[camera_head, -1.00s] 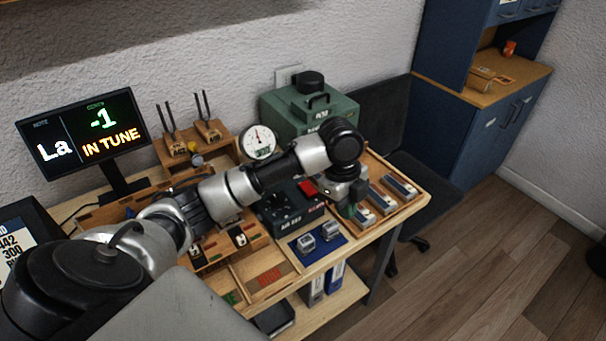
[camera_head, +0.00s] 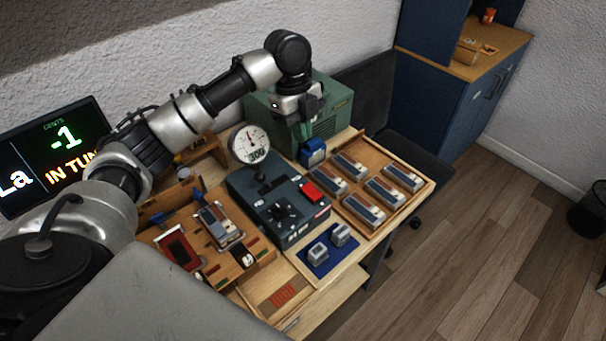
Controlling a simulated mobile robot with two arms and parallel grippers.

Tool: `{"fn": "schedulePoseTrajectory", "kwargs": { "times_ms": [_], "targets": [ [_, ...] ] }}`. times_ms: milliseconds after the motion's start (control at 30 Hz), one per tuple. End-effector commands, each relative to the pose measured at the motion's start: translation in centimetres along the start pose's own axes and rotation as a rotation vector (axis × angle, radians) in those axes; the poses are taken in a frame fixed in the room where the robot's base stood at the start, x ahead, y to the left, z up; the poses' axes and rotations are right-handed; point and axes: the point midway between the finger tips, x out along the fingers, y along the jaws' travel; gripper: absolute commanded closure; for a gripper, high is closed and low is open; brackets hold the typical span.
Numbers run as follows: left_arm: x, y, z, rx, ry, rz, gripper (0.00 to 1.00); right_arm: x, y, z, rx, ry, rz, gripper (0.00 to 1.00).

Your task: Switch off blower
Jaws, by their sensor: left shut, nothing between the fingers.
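The dark grey air box (camera_head: 266,193) stands on the workbench, with a black dial (camera_head: 283,213) and a red rocker switch (camera_head: 312,191) on top. A red label on its front edge is too small to read surely. A green boxy machine (camera_head: 329,118) stands behind it against the wall; its top is partly hidden by my left arm. My left gripper (camera_head: 305,132) is shut and empty, pointing down in front of the green machine. It is above and behind the red switch, apart from it. My right gripper is out of view.
A round gauge (camera_head: 249,144) stands on the air box. A blue block (camera_head: 313,153) sits just below my gripper. A wooden tray (camera_head: 403,214) of several small blocks lies to the right. A blue mat (camera_head: 318,262) with two grey blocks is in front.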

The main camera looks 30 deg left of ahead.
Motion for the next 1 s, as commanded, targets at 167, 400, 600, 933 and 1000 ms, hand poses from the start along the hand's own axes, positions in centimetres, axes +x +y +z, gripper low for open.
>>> {"fn": "schedulePoseTrajectory", "kwargs": {
  "times_ms": [167, 400, 600, 933, 1000],
  "targets": [
    [0.3, 0.0, 0.0, -0.001, 0.000, 0.001, 1.00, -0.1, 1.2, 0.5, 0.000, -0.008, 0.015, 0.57],
    [3.8, 0.1, -0.1, -0.002, 0.002, 0.005, 1.00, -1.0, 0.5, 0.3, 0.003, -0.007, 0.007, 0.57],
    [8.1, 0.1, -0.1, -0.002, 0.001, 0.005, 1.00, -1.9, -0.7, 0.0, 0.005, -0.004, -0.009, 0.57],
    [12.9, 0.0, 1.1, -0.002, 0.000, 0.000, 1.00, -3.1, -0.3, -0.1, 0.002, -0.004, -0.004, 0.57],
    [13.4, 0.0, 1.2, -0.002, 0.000, 0.000, 1.00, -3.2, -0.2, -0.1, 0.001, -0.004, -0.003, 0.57]
  ]
}}
